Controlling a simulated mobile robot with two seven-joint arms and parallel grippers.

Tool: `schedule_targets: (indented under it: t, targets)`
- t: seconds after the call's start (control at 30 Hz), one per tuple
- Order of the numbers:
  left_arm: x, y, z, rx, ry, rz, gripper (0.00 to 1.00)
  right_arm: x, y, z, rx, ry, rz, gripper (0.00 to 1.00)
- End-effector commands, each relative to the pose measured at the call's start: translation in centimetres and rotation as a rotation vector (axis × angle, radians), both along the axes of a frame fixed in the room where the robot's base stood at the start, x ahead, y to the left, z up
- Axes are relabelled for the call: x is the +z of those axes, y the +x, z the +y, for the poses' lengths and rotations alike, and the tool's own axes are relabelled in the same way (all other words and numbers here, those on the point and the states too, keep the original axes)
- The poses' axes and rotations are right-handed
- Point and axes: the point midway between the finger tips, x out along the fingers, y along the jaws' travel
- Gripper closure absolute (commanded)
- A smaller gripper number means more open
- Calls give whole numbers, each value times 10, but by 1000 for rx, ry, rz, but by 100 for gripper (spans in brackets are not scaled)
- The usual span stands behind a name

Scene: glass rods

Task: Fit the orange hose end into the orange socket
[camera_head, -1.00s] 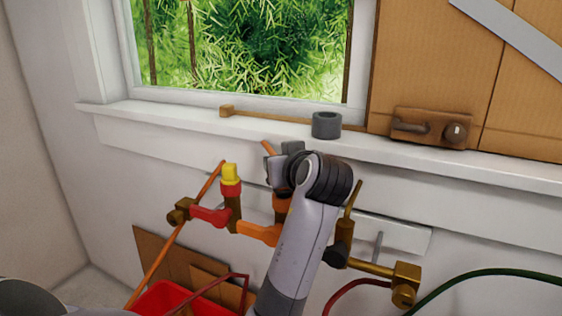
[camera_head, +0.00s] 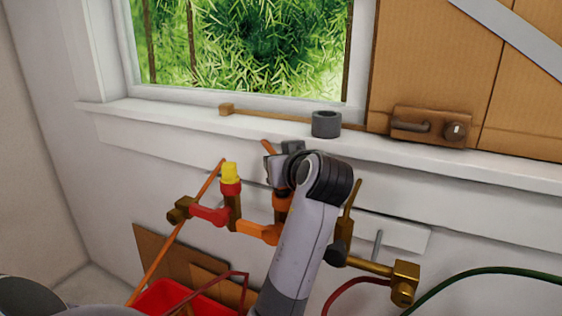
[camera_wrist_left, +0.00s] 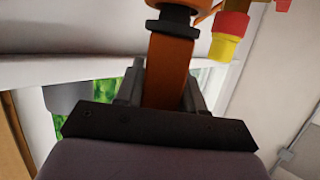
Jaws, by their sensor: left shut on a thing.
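My left gripper (camera_head: 280,172) is shut on the orange hose end (camera_wrist_left: 168,72), just below the window sill. The hose end's orange tail (camera_head: 268,147) sticks up above the jaws in the head view. In the left wrist view a black collar (camera_wrist_left: 172,26) is on the hose end, just outside the jaws. The orange socket (camera_head: 281,201) stands directly below the gripper, partly behind my arm, and shows at the top edge of the left wrist view (camera_wrist_left: 172,5). Collar and socket appear in line and close together; I cannot tell how deep the end sits. My right gripper is not in view.
A red fitting with a yellow cap (camera_head: 230,174) stands left of the socket on the brass pipework (camera_head: 382,268). A grey ring (camera_head: 326,124) sits on the window sill (camera_head: 180,114). A red crate (camera_head: 160,296) and cardboard (camera_head: 165,258) are below. A green hose (camera_head: 480,272) runs at right.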

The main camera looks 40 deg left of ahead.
Motion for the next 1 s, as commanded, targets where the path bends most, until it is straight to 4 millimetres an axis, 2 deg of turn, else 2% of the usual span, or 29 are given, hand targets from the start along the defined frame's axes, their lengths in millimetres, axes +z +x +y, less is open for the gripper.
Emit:
schedule_targets:
  t: [0.67,1.0]
  targets:
    - [1,0,0,-1,1,-2,99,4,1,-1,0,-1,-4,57]
    - [-5,0,0,-1,1,-2,99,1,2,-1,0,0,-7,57]
